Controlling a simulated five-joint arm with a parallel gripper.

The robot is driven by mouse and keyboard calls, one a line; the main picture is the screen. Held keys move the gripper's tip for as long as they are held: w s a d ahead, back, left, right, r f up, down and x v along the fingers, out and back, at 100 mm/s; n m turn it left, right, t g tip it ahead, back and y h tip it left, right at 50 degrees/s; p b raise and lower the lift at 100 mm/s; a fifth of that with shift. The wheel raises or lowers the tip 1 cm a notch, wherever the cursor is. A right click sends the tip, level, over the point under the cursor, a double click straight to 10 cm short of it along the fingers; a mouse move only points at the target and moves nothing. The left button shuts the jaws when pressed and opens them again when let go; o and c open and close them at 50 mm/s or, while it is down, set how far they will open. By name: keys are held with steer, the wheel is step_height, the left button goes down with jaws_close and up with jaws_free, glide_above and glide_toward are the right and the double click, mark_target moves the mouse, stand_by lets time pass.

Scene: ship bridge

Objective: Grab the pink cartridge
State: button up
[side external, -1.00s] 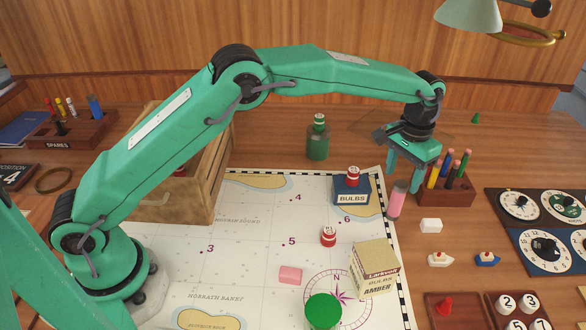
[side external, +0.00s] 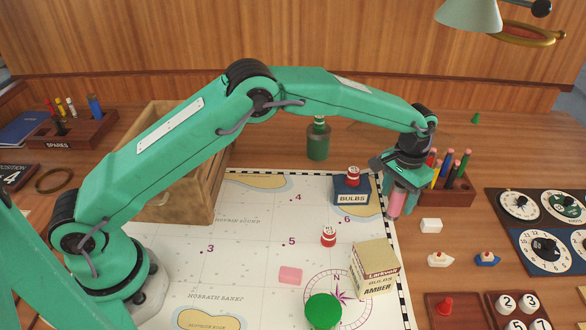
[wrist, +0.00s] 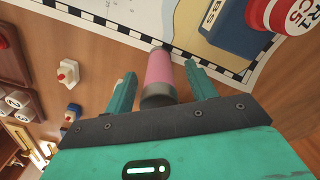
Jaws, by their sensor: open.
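The pink cartridge (side external: 396,203) stands upright at the right edge of the chart, with a grey metal end. In the wrist view the pink cartridge (wrist: 159,74) lies between the two green fingers of my gripper (wrist: 163,90). The fingers are open, with a gap visible on each side of the cartridge. In the side view my gripper (side external: 396,196) is lowered over the cartridge, and its fingers partly hide it.
A pencil rack (side external: 452,192) stands close to the right of my gripper. The blue BULBS box (side external: 351,190) with a red-and-white cap is close on the left. A white block (side external: 431,226) and the amber bulbs carton (side external: 375,268) are nearer the front.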

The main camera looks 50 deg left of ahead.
stand_by(0.5)
steer(key=c, duration=1.1)
steer(key=shift+r, duration=0.8)
steer(key=r, duration=0.2)
steer(key=shift+s+d+r, duration=0.2)
steer(key=shift+r, duration=0.2)
steer(key=s+d+r, duration=0.2)
steer(key=s, duration=0.1)
steer(key=s+d+r, duration=0.2)
steer(key=s, duration=0.1)
steer(key=s+d+r, duration=0.2)
steer(key=s, duration=0.1)
steer(key=shift+d+r, duration=0.3)
